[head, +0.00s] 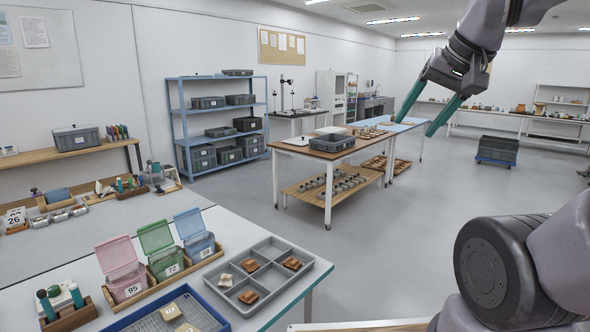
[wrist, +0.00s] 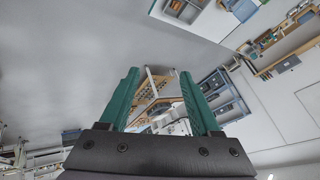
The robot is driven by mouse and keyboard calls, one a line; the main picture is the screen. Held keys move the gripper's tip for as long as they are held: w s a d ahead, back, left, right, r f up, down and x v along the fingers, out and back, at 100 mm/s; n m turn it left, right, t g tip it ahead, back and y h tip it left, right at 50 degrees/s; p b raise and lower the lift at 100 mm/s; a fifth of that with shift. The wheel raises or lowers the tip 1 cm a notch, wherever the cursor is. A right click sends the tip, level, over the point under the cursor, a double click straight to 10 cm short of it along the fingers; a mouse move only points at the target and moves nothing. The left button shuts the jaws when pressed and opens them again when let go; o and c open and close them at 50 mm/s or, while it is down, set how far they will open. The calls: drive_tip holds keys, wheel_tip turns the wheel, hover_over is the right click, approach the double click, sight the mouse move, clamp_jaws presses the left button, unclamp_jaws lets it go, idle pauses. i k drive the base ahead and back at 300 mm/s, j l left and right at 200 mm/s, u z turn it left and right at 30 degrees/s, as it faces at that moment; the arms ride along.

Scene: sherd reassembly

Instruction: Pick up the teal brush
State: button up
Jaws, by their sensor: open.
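I cannot make out a teal brush for certain in either view. Small teal upright items (head: 76,295) with dark tops stand in a wooden holder at the near left of the white table; they could be bottles or handles. More small teal items (head: 121,185) stand farther back on the left, too small to identify. My gripper (head: 415,128) is raised at the upper right of the head view, far from these items. Its two green fingers are spread apart. In the wrist view my gripper (wrist: 159,72) shows nothing between its fingers at close range.
Pink, green and blue lidded boxes (head: 122,285) stand in a wooden rack beside a grey compartment tray (head: 318,262) with sherds. A blue tray (head: 220,315) lies in front. A wooden-topped workbench (head: 335,150) stands mid-room. The floor (head: 390,230) between is clear.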

sight(42, 294)
drive_tip(key=u, duration=1.95)
